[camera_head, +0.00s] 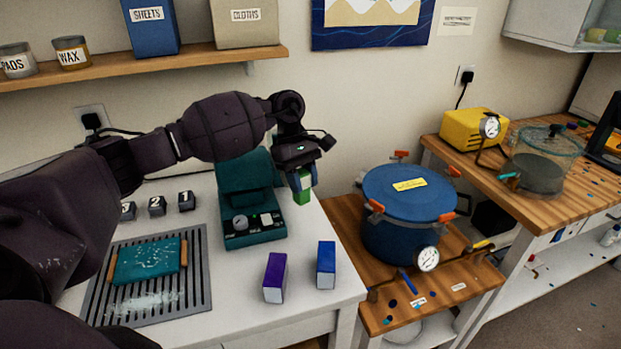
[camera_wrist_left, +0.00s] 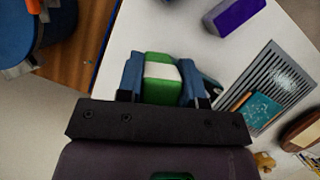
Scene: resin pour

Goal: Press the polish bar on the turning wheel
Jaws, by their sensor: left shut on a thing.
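My left gripper (camera_head: 301,182) is shut on a green polish bar (camera_head: 303,196) with a white band, held in the air near the table's right edge, right of the teal machine. The wrist view shows the green bar (camera_wrist_left: 162,78) between the two blue fingers. A purple bar (camera_head: 275,278) and a blue bar (camera_head: 326,265) stand apart on the white table below. The teal machine (camera_head: 254,238) has a dial on its front and a raised back part, partly behind my arm. I cannot make out a turning wheel. My right gripper is not in view.
A grey slatted rack (camera_head: 200,285) with a teal slab (camera_head: 148,262) lies at the left of the table. Small numbered blocks (camera_head: 157,206) stand behind it. A blue pressure pot (camera_head: 405,212) stands on the lower wooden bench to the right.

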